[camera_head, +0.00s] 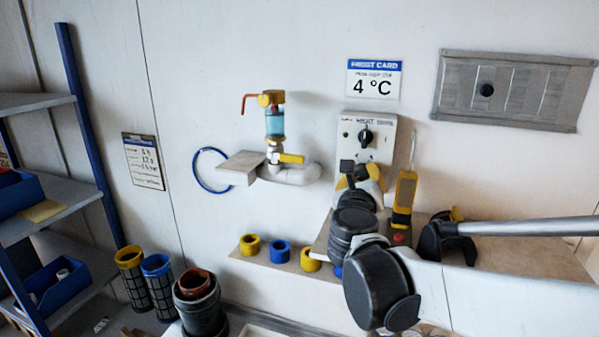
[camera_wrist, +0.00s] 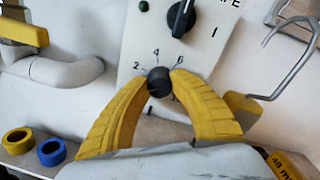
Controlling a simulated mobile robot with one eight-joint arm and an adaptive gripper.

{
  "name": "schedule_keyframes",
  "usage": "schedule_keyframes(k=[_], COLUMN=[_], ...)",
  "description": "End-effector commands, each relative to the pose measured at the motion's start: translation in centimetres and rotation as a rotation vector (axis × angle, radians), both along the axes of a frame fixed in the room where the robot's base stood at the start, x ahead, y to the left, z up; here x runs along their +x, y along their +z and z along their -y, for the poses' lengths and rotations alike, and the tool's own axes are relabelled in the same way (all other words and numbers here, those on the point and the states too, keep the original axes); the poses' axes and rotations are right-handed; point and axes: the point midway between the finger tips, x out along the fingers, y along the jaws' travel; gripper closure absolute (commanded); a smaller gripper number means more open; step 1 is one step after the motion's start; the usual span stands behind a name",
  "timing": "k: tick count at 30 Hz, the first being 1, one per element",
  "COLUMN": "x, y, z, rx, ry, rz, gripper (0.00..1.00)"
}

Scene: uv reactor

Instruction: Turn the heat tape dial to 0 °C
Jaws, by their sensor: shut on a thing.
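The white heat tape control box (camera_head: 384,120) is on the wall below a card reading 4 °C. Its lower dial (camera_wrist: 158,82) is a small dark round knob with 2, 4 and 6 printed around it in the wrist view. My gripper (camera_wrist: 161,80) has its yellow fingertips closed on both sides of this dial. My gripper (camera_head: 359,174) also shows in the head view at the box's lower part. The dial's pointer cannot be made out, and its lower scale is hidden by the fingers. A larger black switch knob (camera_wrist: 182,18) sits above.
The 4 °C card (camera_head: 373,79) hangs above the box. A white pipe with a yellow-handled valve (camera_head: 290,158) is to the left. A yellow handheld device (camera_head: 405,190) stands close right of my gripper. Yellow and blue rings (camera_head: 280,251) lie on the ledge below.

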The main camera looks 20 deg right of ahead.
Motion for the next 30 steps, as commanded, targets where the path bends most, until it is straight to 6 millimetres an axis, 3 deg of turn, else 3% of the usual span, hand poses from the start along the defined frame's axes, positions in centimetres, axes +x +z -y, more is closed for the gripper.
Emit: schedule_keyframes(k=[13,14,15,16,26,30], x=[0.1,0.1,0.1,0.1,-0.2,-1.7], y=[0.2,0.2,0.2,0.2,0.1,0.1], z=[0.0,0.0,0.0,0.0,-0.2,-1.1], rx=[-0.011,-0.011,-0.01,-0.01,-0.008,-0.008], ry=[0.001,0.001,0.001,0.001,0.002,0.002], rz=[-0.004,-0.004,-0.005,-0.005,-0.004,-0.004], gripper=[1.0,0.65,0.53,0.49,0.49,0.49])
